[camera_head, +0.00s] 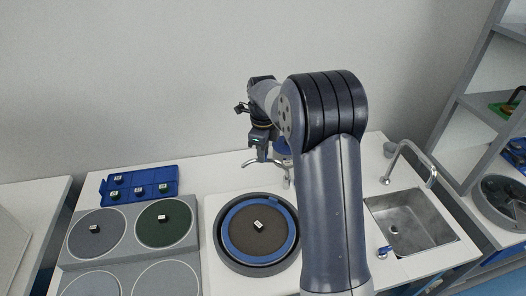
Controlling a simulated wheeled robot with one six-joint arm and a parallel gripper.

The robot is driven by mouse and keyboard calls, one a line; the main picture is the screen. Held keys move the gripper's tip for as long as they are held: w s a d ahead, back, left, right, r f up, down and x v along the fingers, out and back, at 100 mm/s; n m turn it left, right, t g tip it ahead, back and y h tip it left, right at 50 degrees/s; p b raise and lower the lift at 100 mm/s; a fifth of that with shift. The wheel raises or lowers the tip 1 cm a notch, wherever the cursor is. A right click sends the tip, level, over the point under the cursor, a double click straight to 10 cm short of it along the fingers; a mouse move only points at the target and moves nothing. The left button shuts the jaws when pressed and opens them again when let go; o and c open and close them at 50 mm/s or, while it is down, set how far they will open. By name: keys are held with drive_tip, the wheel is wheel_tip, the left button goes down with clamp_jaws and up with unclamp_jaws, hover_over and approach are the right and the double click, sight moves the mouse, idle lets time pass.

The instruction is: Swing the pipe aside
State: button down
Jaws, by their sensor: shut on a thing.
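The pipe (275,162) is a thin metal spout behind the round basin with the dark disc, at the back of the white worktop. My gripper (261,157) points down at the pipe and is shut on it near its left part. The pipe's base is partly hidden behind my arm. The disc (270,238) sits in a blue ring inside the round dark basin (221,262), with a small marked block (258,225) on it. The pipe lies behind the disc, not over its middle.
Left stand grey and green discs (164,223) with small blocks, and a blue tray (139,199) of several blocks. To the right are a sink (415,225) with a tall tap (410,160) and a shelf (470,110). My arm covers the middle right.

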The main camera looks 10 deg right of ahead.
drive_tip(key=c, duration=1.3)
unclamp_jaws()
wheel_tip(320, 180, up, 11)
drive_tip(key=shift+f+b, duration=0.1)
drive_tip(key=shift+b, duration=0.7)
wheel_tip(320, 180, down, 11)
drive_tip(key=shift+p, duration=0.85)
drive_tip(key=shift+s+n, duration=0.25)
drive_tip(key=shift+n, duration=0.05)
drive_tip(key=shift+w, duration=0.1)
